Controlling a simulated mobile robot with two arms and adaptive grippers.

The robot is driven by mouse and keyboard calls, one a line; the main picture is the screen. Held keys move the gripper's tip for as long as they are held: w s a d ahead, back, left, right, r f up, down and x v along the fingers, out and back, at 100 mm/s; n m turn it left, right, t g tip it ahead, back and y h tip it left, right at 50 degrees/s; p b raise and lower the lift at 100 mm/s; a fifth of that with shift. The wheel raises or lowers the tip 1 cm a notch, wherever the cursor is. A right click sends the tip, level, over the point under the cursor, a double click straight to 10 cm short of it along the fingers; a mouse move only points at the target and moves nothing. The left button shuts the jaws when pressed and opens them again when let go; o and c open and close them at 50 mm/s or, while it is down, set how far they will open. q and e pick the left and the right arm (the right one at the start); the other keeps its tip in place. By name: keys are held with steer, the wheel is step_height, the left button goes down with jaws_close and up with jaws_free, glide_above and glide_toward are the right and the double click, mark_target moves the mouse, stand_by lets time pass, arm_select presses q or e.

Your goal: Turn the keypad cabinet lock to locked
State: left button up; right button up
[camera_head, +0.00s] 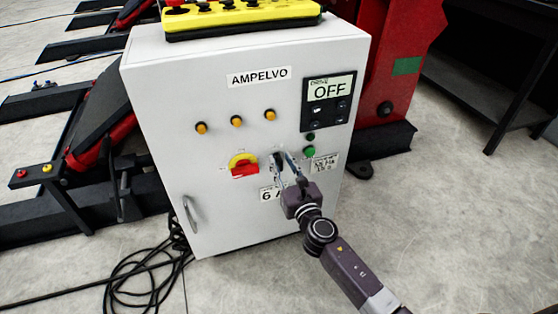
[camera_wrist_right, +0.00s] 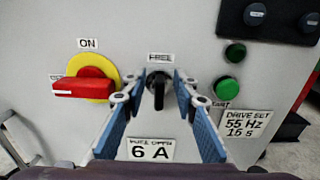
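The lock on the white cabinet (camera_head: 190,90) shows in the right wrist view as a black knob (camera_wrist_right: 159,93) with its grip upright, below a label that reads FREE (camera_wrist_right: 161,58). Any label for locked is not visible. My right gripper (camera_wrist_right: 158,85) is open, with its blue-padded fingers to the left and right of the knob. I see gaps beside the knob and cannot tell any contact. In the head view my right gripper (camera_head: 290,168) reaches the cabinet front and partly hides the knob. My left gripper is not in view.
A red and yellow rotary switch (camera_head: 243,166) is left of the knob. A green button (camera_head: 309,151) and a dark panel reading OFF (camera_head: 329,102) are to its right. A 6 A label (camera_wrist_right: 151,149) sits below. Black cables (camera_head: 150,272) lie on the floor at left.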

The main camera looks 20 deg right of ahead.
steer(key=shift+w, duration=0.95)
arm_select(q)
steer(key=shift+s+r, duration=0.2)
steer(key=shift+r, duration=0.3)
arm_select(e)
steer(key=shift+c, duration=0.3)
jaws_close()
